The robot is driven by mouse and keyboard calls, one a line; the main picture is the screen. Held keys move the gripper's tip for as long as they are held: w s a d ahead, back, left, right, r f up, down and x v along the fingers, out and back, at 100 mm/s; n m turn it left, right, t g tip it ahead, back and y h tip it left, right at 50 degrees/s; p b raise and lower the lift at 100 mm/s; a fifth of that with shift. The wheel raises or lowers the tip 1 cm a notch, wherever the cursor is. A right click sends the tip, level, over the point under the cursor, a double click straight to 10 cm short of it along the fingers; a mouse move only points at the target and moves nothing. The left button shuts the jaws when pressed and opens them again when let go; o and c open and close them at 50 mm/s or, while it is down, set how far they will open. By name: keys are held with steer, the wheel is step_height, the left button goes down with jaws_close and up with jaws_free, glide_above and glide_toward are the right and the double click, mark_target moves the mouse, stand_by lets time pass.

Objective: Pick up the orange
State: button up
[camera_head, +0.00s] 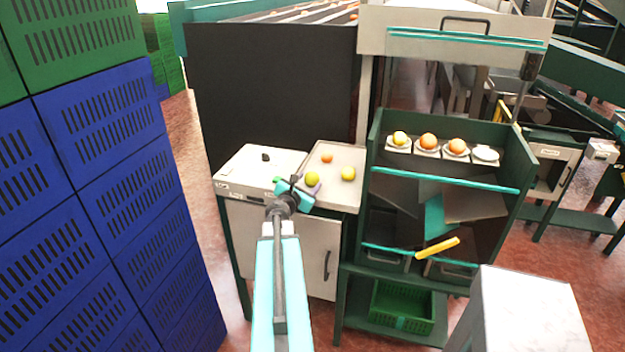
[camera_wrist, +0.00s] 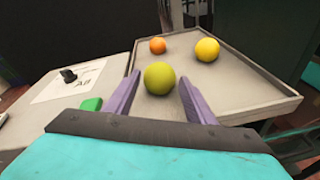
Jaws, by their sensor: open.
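A small orange fruit (camera_head: 327,158) lies at the back of a pale tray (camera_head: 350,153); it also shows in the wrist view (camera_wrist: 158,46). A yellow-green fruit (camera_head: 313,179) lies nearest my gripper (camera_head: 297,190), and a yellow fruit (camera_head: 348,173) lies to its right. In the wrist view my gripper (camera_wrist: 160,84) is open, its purple fingers on either side of the yellow-green fruit (camera_wrist: 160,79) in the picture. Whether they touch it I cannot tell. The orange is farther off, beyond that fruit. The yellow fruit (camera_wrist: 207,50) is at the back right.
A white-topped cabinet (camera_head: 262,160) with a black knob and a green button (camera_wrist: 91,104) stands left of the tray. A green rack (camera_head: 445,180) holding fruit on small white dishes is to the right. Blue crates (camera_head: 120,190) are stacked at the left.

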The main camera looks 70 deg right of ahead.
mark_target(310, 179)
steer(key=shift+p+x, duration=1.1)
steer(key=shift+x, duration=1.5)
steer(key=shift+a+f, duration=0.1)
steer(key=c, duration=0.8)
steer(key=shift+o, duration=0.2)
step_height(310, 179, up, 28)
steer(key=b, duration=0.1)
